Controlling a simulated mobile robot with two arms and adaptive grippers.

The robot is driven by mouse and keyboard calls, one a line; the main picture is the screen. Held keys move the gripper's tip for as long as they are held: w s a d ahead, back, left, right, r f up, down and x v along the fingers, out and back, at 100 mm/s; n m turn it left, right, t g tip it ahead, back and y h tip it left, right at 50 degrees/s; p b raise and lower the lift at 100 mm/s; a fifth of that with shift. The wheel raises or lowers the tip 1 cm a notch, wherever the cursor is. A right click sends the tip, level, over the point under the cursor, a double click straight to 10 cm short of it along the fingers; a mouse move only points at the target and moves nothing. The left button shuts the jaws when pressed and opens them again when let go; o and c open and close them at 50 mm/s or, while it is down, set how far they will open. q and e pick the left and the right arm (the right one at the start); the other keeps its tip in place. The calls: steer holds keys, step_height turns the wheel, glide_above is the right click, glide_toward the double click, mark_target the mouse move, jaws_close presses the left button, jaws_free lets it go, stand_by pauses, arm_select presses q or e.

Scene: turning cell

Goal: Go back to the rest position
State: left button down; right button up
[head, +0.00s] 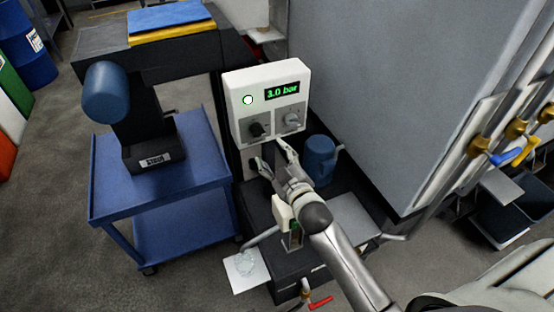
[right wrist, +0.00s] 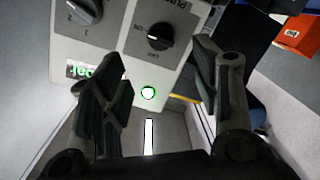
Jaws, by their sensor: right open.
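My right gripper (head: 270,158) is open and empty just in front of the lower part of the white control box (head: 240,92). Its two fingers also show in the right wrist view (right wrist: 160,95), spread apart with the box beyond them. The box has a lit green lamp (head: 248,100), a display (head: 282,91) reading "3.0 bar" and two dark knobs, one at the left (head: 257,129) and one at the right (head: 291,119). In the right wrist view the pump knob (right wrist: 156,36) lies beyond and between the fingers, apart from them. My left gripper is not in view.
A blue cart (head: 213,165) with a dark holder and blue cylinder (head: 106,92) stands at the left. A large grey cabinet (head: 385,80) rises at the right, with pipes and coloured valve handles (head: 512,156) beside it. A blue motor (head: 319,158) sits close to my right gripper.

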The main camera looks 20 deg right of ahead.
steer(key=shift+s+r, duration=0.1)
steer(key=shift+s, duration=0.55)
steer(key=shift+d, duration=0.1)
steer(key=s+f+m+g, duration=0.2)
steer(key=s+f+g, duration=0.15)
steer(key=s, duration=0.65)
steer(key=s+f+m+g, duration=0.15)
steer(key=s+g, duration=0.35)
steer(key=s, duration=0.5)
steer(key=s+f+m+g, duration=0.2)
steer(key=s+f+g, duration=0.25)
steer(key=s, duration=0.55)
step_height(320, 180, down, 26)
steer(key=s+g, duration=0.1)
steer(key=s, duration=0.1)
steer(key=s+d+f+g, duration=0.1)
steer(key=s+d+f, duration=0.1)
steer(key=s+f, duration=1.3)
steer(key=shift+s+d+f+n+g+h, duration=0.35)
steer(key=shift+s+f+n, duration=0.1)
steer(key=shift+s, duration=0.25)
